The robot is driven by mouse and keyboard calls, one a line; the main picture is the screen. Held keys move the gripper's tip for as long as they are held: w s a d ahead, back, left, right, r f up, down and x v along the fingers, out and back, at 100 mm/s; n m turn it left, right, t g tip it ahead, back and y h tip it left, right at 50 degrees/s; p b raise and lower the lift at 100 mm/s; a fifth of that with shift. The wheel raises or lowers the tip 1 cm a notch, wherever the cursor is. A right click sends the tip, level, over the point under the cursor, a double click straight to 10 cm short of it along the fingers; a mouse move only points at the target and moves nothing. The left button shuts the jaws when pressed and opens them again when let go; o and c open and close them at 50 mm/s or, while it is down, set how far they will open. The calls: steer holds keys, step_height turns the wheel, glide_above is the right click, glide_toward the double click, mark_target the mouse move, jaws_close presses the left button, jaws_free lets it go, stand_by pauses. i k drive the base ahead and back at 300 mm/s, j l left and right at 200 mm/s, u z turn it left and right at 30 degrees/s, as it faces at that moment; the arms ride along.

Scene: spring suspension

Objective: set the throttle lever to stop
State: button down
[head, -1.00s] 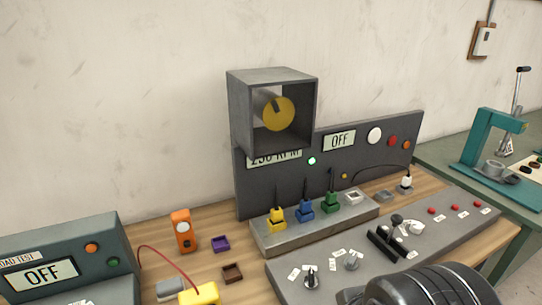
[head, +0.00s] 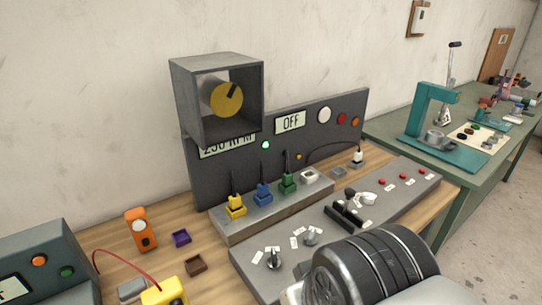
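The control panel (head: 395,190) is a sloped grey console on the wooden bench. A black-knobbed lever (head: 349,193) stands in a dark slotted base on it, and it looks like the throttle lever. Small white labels lie near it, too small to read, so I cannot tell which mark it points at. Two small knobs or switches, the left one (head: 273,258) and the right one (head: 311,237), sit to its front left. A dark ribbed part of my own arm fills the bottom right in front of the panel. My gripper does not show.
A grey back panel (head: 210,180) carries a box with a yellow disc (head: 227,97) and an "OFF" display (head: 290,123). Yellow, blue and green plugs (head: 288,184) stand on a grey block. A teal press (head: 432,125) is on the green table at right.

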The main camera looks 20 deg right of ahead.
mark_target(350, 192)
steer(key=l+z, duration=0.2)
steer(key=l, duration=0.25)
steer(key=i+l+z, duration=0.2)
steer(key=l, duration=0.25)
steer(key=l+z, duration=0.25)
steer(key=l, duration=0.25)
